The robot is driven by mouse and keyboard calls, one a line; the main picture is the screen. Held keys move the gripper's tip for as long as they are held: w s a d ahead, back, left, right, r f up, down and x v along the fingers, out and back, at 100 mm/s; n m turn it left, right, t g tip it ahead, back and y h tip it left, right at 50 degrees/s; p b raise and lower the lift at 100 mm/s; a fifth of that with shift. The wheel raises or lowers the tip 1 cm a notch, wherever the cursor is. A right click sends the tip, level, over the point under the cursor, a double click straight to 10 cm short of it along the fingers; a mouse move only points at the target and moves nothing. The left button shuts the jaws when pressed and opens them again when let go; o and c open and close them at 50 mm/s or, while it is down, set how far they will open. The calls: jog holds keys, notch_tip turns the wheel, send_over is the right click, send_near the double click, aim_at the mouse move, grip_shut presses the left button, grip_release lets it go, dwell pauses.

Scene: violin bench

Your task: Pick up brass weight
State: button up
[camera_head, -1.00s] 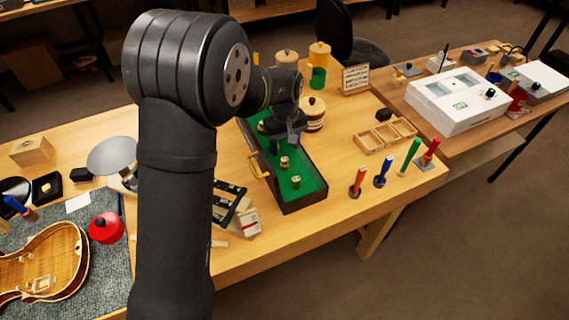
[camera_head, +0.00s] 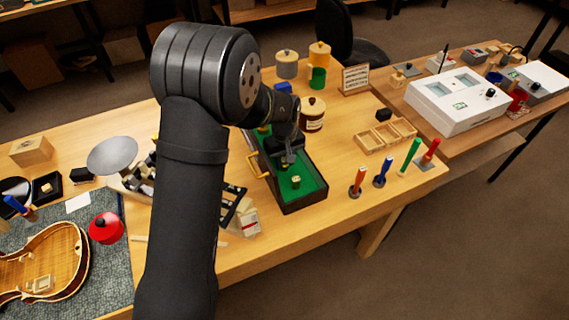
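A brass weight (camera_head: 296,181) stands on the green floor of a long dark tray (camera_head: 305,205), near its front end. My gripper (camera_head: 288,158) is low over the middle of the tray, behind this weight and apart from it. A second brass weight stood in the middle of the tray earlier; my gripper now covers that spot, and I cannot see the weight. My gripper's fingers are small and dark here, so I cannot tell whether they are open or hold anything.
The tray has raised dark walls and a brass handle (camera_head: 254,165). A wooden compartment box (camera_head: 385,136) and colored-handled tools (camera_head: 382,171) stand to the right. Bare table lies between.

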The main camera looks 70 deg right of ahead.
jog(key=c, duration=0.4)
jog(key=shift+r, duration=0.15)
jog(key=shift+r, duration=0.65)
notch_tip(320, 180, up, 3)
jog(key=s+a+r, duration=0.1)
jog(key=s+r, duration=0.1)
jog(key=s, duration=0.1)
jog(key=s+a+r, duration=0.2)
jog(key=s, duration=0.2)
jog(key=s+a+r, duration=0.2)
jog(key=s, duration=0.1)
jog(key=shift+s+r, duration=0.25)
jog(key=shift+s, duration=0.05)
